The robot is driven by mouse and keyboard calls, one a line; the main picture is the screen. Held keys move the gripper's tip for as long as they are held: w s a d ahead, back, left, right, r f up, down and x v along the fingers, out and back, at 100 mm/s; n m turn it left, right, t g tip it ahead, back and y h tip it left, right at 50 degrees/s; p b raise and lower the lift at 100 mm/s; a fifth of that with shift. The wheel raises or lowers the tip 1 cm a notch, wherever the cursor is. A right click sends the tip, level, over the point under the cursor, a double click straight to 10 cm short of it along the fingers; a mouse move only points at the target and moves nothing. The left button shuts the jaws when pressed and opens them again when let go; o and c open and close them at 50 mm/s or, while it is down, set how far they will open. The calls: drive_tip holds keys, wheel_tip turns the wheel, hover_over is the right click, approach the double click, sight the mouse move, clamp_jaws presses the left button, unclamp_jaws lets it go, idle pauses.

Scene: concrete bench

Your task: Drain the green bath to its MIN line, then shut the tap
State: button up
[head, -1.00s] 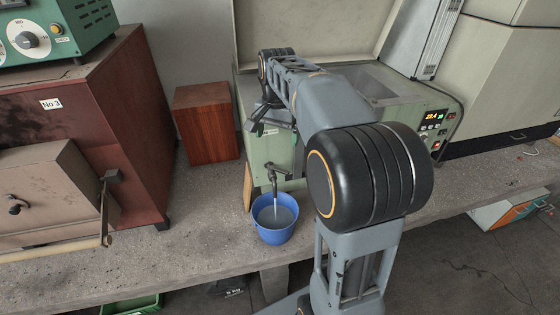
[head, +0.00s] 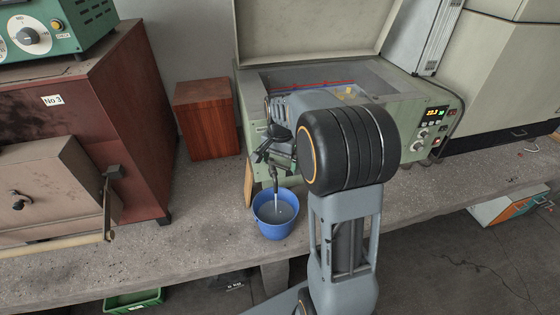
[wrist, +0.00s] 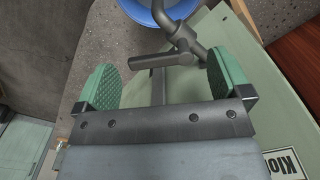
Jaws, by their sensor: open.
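The green bath (head: 412,150) stands on the bench with its lid raised. Inside, a red line and a blue line show on the back wall; I cannot read which is MIN or tell the water level. The tap (head: 274,182) juts from the bath's front, and a pale stream drops from it into a blue bucket (head: 275,229) holding water. My gripper (head: 271,153) is just above the tap. In the wrist view my gripper (wrist: 160,76) is open, its green pads either side of the tap's handle (wrist: 160,61), with gaps visible. The bucket's rim also shows there (wrist: 180,10).
A reddish-brown wooden block (head: 207,122) stands left of the bath. A dark red cabinet with a beige door (head: 50,195) fills the left of the bench. A control panel with a lit display (head: 433,122) is on the bath's right front. The bench's front edge is just before the bucket.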

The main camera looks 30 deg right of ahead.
drive_tip(key=shift+f, duration=0.35)
drive_tip(key=c, duration=0.9)
